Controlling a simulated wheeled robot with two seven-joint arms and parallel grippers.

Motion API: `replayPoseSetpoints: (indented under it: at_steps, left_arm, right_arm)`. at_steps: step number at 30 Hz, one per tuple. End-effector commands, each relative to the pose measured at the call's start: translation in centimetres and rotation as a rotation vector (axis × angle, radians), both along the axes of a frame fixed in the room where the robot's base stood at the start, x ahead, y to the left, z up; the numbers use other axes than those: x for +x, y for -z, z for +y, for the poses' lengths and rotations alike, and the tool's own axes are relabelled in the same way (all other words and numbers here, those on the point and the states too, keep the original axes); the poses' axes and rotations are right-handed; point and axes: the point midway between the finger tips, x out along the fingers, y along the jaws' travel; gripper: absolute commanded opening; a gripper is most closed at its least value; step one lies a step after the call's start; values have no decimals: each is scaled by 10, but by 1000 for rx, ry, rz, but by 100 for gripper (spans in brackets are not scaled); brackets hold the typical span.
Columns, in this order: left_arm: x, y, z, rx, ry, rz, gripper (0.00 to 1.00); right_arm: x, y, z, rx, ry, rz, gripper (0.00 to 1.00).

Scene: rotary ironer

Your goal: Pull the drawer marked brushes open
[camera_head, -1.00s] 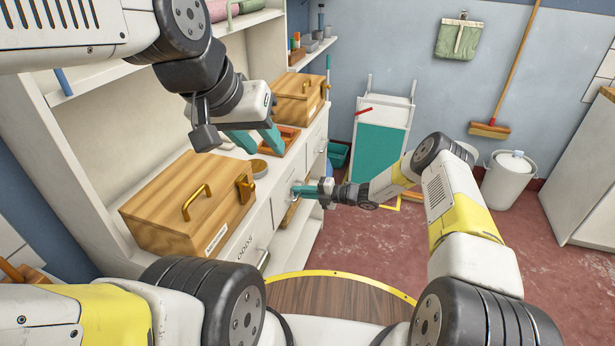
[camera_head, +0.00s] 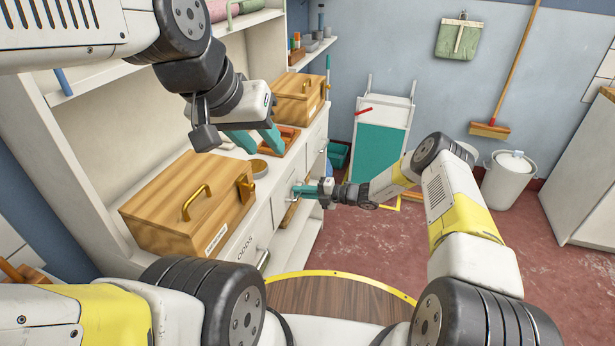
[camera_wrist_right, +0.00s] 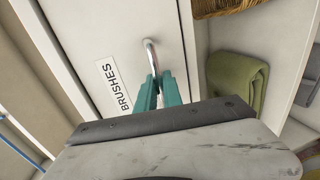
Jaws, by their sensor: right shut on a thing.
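The drawer marked BRUSHES (camera_wrist_right: 88,28) fills the upper left of the right wrist view, with its white label (camera_wrist_right: 114,85) beside a curved metal handle (camera_wrist_right: 151,58). My right gripper (camera_wrist_right: 159,88) has its teal fingers closed on this handle. In the head view the right gripper (camera_head: 300,190) is at the front of the white cabinet, and its fingers partly hide the handle. No clear opening of this drawer shows. My left gripper (camera_head: 255,140) is open and empty, its fingers apart above the cabinet top.
A wooden box (camera_head: 165,205) with a brass handle and a second wooden box (camera_head: 298,98) stand on the cabinet. A drawer marked ODDS (camera_head: 246,246) is nearer me. A folded green cloth (camera_wrist_right: 238,80) lies on an open shelf.

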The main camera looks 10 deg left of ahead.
Motion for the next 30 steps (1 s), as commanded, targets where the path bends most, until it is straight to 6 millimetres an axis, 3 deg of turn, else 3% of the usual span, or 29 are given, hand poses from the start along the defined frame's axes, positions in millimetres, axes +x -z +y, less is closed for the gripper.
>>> replayPoseSetpoints:
  at_steps: [17,23,30]
  left_arm:
    - [0,0,0,0,0,0,36]
    - [0,0,0,0,0,0,36]
    - [0,0,0,0,0,0,36]
  right_arm:
    - [-1,1,-7,-2,1,1,0]
    - [-6,1,-34,-1,2,2,0]
    - [-18,1,-93,-3,5,3,0]
